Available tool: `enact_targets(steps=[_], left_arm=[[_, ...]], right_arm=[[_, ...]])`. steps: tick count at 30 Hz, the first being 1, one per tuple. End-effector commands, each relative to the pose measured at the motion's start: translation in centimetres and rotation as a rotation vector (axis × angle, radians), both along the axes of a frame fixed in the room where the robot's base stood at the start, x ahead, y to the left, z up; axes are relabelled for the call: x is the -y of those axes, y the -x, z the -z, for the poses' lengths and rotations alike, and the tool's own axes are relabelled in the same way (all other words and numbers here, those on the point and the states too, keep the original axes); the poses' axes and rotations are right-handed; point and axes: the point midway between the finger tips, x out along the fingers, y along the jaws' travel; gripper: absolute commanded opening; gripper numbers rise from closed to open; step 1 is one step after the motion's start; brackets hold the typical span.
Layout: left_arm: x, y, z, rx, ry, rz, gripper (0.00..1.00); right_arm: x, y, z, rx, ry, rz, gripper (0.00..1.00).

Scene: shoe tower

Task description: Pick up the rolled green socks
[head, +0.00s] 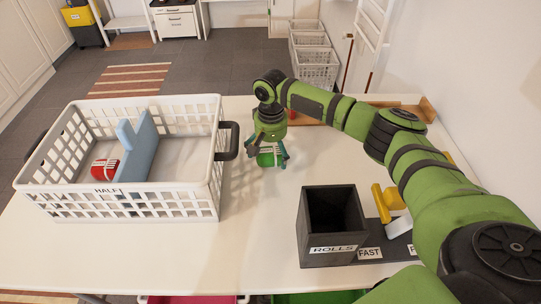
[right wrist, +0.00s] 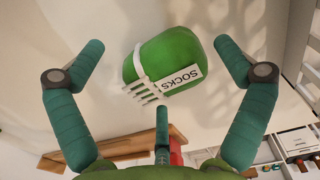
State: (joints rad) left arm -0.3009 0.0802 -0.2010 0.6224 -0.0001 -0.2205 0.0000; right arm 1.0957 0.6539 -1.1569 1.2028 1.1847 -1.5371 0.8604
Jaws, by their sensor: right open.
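The rolled green socks (head: 266,158) lie on the white table, right of the white basket. In the right wrist view the socks (right wrist: 168,60) are a green roll with a white band and a "SOCKS" label. My right gripper (head: 268,157) is directly over them, pointing down. Its teal fingers (right wrist: 160,70) are open, spread on both sides of the roll with gaps visible. In the head view the fingers partly hide the socks. My left gripper is in neither view.
The white basket (head: 130,208) labelled "HALF" holds a blue divider (head: 137,150) and a red roll (head: 104,169). A dark "ROLLS" box (head: 312,232) stands at the front right, beside a "FAST" label (head: 370,254) and a yellow-handled item (head: 383,202). A wooden tray (head: 413,108) lies behind my arm.

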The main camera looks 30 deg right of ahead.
Motion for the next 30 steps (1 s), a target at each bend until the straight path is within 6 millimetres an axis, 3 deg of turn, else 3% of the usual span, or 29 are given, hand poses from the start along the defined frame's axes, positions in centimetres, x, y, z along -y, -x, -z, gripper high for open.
enact_targets(steps=[4,12,13,17,18,30], left_arm=[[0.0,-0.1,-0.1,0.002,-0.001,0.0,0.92],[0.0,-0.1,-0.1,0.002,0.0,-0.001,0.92],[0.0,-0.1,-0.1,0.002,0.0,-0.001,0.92],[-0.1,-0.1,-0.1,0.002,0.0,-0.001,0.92],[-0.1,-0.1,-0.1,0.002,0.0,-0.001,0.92],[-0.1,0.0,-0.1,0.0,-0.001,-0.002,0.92]], right_arm=[[0.0,0.0,1.9,-0.001,0.0,0.0,1.0],[0.0,0.0,2.3,0.001,-0.001,-0.001,1.0],[0.0,0.0,2.3,0.001,-0.001,-0.001,0.96],[0.0,0.0,2.3,0.001,-0.001,-0.001,0.44],[0.0,0.0,2.3,0.0,0.0,-0.001,0.37],[0.0,0.1,2.1,-0.001,0.001,-0.001,0.36]])
